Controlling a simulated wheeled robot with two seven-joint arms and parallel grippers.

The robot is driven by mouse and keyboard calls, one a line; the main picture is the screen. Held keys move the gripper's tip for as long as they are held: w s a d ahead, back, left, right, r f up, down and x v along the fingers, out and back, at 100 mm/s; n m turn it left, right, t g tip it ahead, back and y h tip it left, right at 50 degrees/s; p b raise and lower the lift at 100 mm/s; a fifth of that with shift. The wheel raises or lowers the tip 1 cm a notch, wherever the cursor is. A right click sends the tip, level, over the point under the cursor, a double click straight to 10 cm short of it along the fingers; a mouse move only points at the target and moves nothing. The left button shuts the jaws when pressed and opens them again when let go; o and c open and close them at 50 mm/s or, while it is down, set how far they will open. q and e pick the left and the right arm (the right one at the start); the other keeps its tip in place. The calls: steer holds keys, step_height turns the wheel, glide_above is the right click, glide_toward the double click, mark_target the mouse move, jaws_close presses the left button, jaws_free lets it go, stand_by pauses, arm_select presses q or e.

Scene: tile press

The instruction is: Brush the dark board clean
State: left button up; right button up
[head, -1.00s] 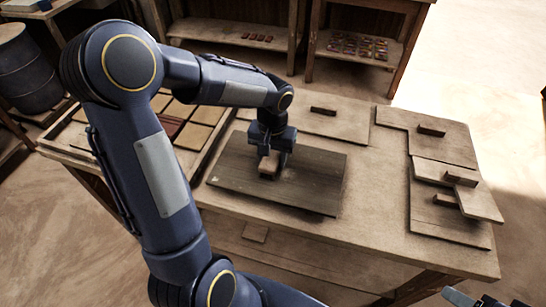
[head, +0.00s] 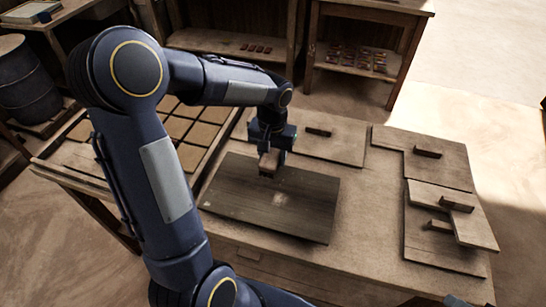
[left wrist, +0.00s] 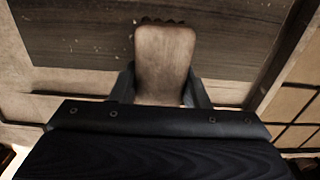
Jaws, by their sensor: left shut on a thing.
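The dark board (head: 300,212) lies flat on the workbench. A pale dusty patch shows near its middle, and light specks show on it in the left wrist view (left wrist: 75,40). My left gripper (head: 270,158) is at the board's far edge, shut on a wooden brush (head: 268,166). The brush's rounded tan handle fills the middle of the left wrist view (left wrist: 165,60), with dark bristle tufts just visible past its end. I cannot tell whether the bristles touch the board. Only a sliver of my right gripper (head: 455,300) shows at the bottom edge; its fingers are not clear.
A tray of square tiles (head: 196,130) is left of the board, partly behind my left arm. Flat wooden panels with small handles lie behind (head: 345,140) and to the right (head: 445,165). The bench (head: 370,220) has bare room between the board and the right-hand panels.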

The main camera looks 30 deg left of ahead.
mark_target(273, 151)
arm_select(q)
steer(key=shift+w+a+r+p, duration=0.1)
steer(key=shift+w+r+p, duration=0.1)
steer(key=shift+r+p, duration=1.5)
steer(key=shift+r, duration=0.65)
